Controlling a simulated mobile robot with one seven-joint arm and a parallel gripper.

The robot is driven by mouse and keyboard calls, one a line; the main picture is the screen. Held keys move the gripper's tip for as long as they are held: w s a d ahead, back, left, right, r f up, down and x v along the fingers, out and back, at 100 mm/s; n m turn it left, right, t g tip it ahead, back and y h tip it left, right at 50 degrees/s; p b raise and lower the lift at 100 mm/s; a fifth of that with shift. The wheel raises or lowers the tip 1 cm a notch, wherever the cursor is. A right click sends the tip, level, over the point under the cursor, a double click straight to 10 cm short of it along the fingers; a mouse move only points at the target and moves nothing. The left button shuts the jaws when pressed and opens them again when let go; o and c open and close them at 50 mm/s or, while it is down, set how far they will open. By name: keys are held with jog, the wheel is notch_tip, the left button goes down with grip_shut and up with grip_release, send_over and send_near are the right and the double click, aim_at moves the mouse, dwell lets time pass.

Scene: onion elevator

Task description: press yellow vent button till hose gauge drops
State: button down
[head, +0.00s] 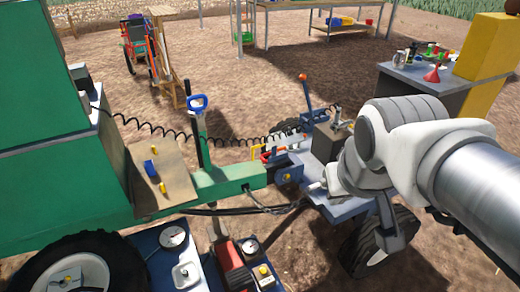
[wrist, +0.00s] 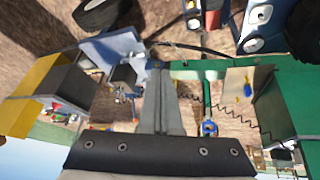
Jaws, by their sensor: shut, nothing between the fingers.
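A small yellow button (head: 263,270) sits low in the head view, on a pale block beside a red unit (head: 232,268). A round white gauge (head: 250,246) is just above it. A second round gauge (head: 174,236) is to the left on the blue deck; I cannot tell which is the hose gauge, and the needles are too small to read. My gripper (wrist: 158,70) is shut and empty, its fingers together in the middle of the wrist view. My arm enters the head view from the right, and its hand is apart from the yellow button, up and to the right.
A green tractor body (head: 60,175) fills the left, with a wheel (head: 60,270) below. A green bar (head: 222,183) and coiled hose (head: 225,140) cross to a blue-grey trailer (head: 345,208). A blue-handled lever (head: 198,103) stands up. Bare soil lies behind.

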jog(key=w+d+f+n+g+h+b, duration=0.15)
jog(key=w+f+b, duration=0.25)
jog(key=w+f, duration=0.9)
jog(key=y+b, duration=1)
jog(key=b, duration=0.1)
send_over(265, 272)
notch_tip(265, 272, down, 43)
jog(key=shift+r+n+t, duration=0.2)
jog(key=shift+n+t, duration=0.15)
jog(key=shift+f, duration=0.15)
notch_tip(265, 272, down, 9)
jog(key=b, duration=0.6)
jog(key=shift+r, duration=0.2)
